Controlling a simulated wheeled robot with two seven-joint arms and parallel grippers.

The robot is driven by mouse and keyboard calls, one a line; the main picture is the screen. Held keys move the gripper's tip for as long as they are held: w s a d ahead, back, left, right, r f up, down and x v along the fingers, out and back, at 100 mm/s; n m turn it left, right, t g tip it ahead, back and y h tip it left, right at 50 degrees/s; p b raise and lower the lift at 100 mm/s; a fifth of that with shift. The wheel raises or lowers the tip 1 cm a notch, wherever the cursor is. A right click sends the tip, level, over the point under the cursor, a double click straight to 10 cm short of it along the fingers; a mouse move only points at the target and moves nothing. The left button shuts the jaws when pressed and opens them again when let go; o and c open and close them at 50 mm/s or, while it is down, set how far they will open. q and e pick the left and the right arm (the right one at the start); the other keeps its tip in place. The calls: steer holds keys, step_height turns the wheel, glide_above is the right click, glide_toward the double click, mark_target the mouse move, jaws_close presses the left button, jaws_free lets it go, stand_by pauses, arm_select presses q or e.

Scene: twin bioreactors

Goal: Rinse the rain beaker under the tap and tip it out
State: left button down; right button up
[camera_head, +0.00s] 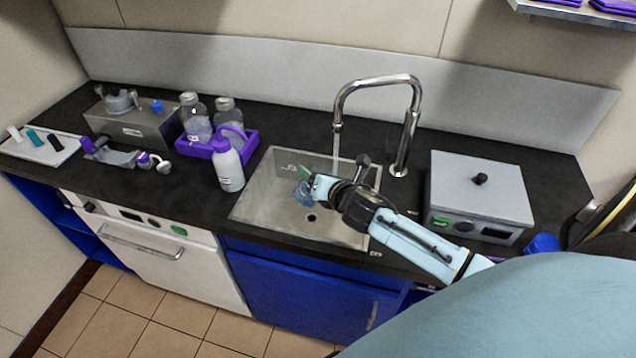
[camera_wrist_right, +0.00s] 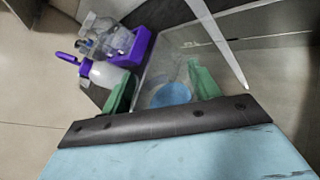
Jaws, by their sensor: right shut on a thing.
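The rain beaker (camera_head: 302,195), small, clear and bluish, is held over the sink (camera_head: 262,196) by my right gripper (camera_head: 307,180). It also shows in the right wrist view (camera_wrist_right: 172,95) between the two green fingers, partly hidden by the gripper body. I cannot tell its tilt or whether it holds water. The chrome tap (camera_head: 375,82) arches over the back of the sink. A thin pale line hangs below its spout and looks like running water; the beaker is in front and to the left of it. My left gripper is not in view.
Left of the sink stand a white bottle with a purple top (camera_head: 228,168) and a purple tray (camera_head: 196,149) with clear bottles. A grey lidded box (camera_head: 480,188) stands to the right. The sink walls surround the beaker; the drain (camera_head: 311,217) is below.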

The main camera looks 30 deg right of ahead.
mark_target(331, 173)
steer(key=shift+m+t+y+b, duration=0.4)
steer(key=shift+m+y+b, duration=0.1)
steer(key=shift+m+b, duration=0.6)
steer(key=shift+d+r+m+t+y+b, duration=0.2)
steer(key=shift+m+t+y+b, duration=0.2)
steer(key=shift+m+b, duration=0.65)
steer(key=m+b, duration=0.1)
steer(key=b, duration=0.1)
steer(key=m+t+b, duration=0.1)
steer(key=m+b, duration=0.1)
steer(key=d+m+t+y+b, duration=0.1)
steer(key=b, duration=0.1)
steer(key=shift+s+r, duration=0.25)
steer(key=shift+r, duration=0.15)
steer(key=shift+s+d+m+t+b, duration=0.1)
steer(key=shift+d+m+t+b, duration=0.3)
steer(key=shift+m, duration=0.75)
steer(key=m, duration=0.2)
steer(key=d+m+t+b, duration=0.1)
steer(key=m, duration=0.1)
steer(key=shift+s+d+b, duration=0.1)
steer(key=shift+s+b, duration=0.05)
steer(key=shift+b, duration=0.15)
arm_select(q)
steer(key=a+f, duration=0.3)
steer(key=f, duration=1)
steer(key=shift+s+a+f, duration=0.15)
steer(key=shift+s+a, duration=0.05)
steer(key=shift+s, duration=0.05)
